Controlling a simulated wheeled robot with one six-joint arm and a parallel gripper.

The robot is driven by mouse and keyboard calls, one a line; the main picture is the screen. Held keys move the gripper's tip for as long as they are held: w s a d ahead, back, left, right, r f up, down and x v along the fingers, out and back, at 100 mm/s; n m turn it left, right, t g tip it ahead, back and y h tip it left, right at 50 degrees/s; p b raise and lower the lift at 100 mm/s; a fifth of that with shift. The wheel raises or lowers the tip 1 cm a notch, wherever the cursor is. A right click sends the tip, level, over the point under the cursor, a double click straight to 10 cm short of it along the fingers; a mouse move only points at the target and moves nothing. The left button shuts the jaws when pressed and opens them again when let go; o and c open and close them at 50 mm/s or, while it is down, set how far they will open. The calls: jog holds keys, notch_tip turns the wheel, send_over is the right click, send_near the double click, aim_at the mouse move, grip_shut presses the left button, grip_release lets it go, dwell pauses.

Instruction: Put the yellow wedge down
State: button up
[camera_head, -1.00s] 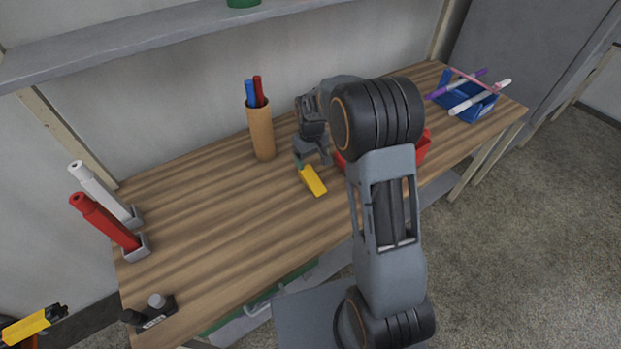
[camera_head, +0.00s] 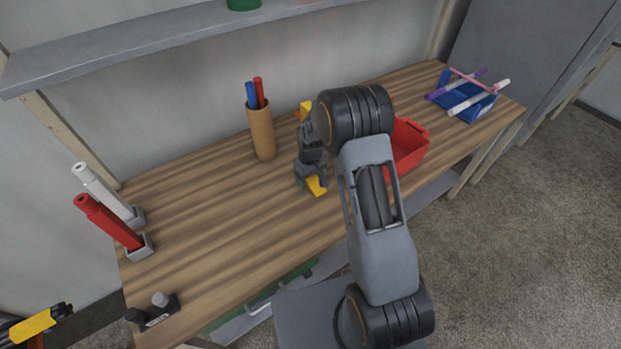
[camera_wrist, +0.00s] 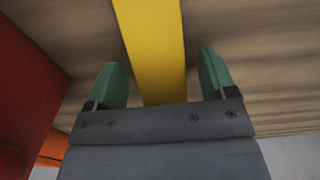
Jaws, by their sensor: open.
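The yellow wedge (camera_head: 317,187) lies on the wooden bench top, and its far part is hidden behind my gripper (camera_head: 309,179) in the head view. In the wrist view the wedge (camera_wrist: 153,45) runs between the two green fingertips of my gripper (camera_wrist: 164,78). The fingers are open, with a visible gap on each side of the wedge. The lower end of the wedge is hidden by the gripper body.
A red bin (camera_head: 411,146) stands right of my gripper, partly behind my arm. A brown cup (camera_head: 261,134) with pens stands behind left. Another yellow piece (camera_head: 306,107) shows further back. A blue tray (camera_head: 472,108) is far right.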

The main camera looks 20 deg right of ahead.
jog(key=shift+c, duration=0.2)
jog(key=c, duration=1.1)
jog(key=shift+r, duration=0.1)
jog(key=shift+r, duration=0.45)
jog(key=s+a+r+b, duration=0.2)
jog(key=s+r, duration=1)
jog(key=s, duration=0.1)
jog(key=shift+s+a, duration=0.35)
jog(key=shift+s, duration=0.05)
